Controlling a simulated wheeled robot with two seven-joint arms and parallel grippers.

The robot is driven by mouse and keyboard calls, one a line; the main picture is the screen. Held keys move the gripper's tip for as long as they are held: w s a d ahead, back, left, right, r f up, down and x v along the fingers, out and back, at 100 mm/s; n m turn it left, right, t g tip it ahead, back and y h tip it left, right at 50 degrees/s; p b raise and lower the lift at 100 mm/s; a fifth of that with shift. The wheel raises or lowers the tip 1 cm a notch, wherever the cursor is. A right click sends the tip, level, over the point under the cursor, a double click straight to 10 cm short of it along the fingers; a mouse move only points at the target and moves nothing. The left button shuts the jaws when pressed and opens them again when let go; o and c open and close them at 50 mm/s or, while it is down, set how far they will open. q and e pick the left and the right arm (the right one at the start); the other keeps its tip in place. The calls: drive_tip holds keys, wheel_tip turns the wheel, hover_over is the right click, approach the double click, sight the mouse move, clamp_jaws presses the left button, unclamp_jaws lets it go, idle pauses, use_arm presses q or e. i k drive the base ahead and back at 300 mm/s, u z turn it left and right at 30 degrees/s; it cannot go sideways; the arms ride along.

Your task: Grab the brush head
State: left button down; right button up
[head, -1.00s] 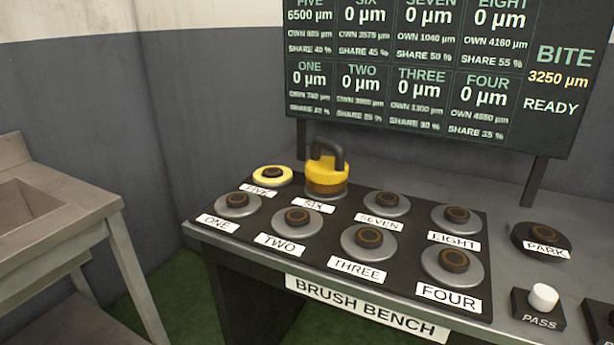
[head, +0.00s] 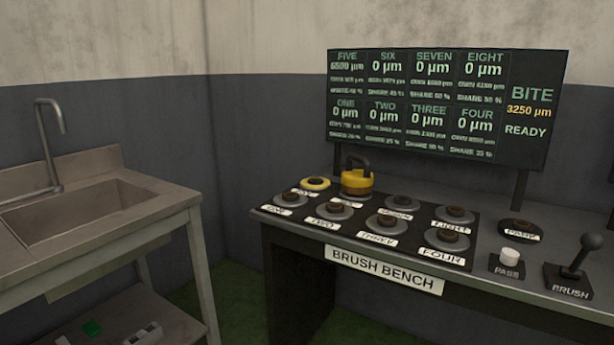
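The brush head (head: 357,182) is a yellow block with a brownish lower band and a dark arched handle on top. It stands upright at the back of the brush bench (head: 300,235), on the station labelled SIX. Its lower part covers most of that station. Next to it on the left is station FIVE (head: 315,183), a yellow disc with a dark centre. Neither of my grippers shows in the head view.
Grey discs with dark knobs fill the other stations. PARK pad (head: 519,228), white PASS button (head: 510,257) and BRUSH lever (head: 582,258) sit on the right. A screen (head: 440,108) stands behind. A sink table (head: 95,215) is at left, with a gap between.

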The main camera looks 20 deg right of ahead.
sight(358, 182)
drive_tip(key=u, duration=0.4)
drive_tip(key=i, duration=0.95)
drive_tip(key=z, duration=0.05)
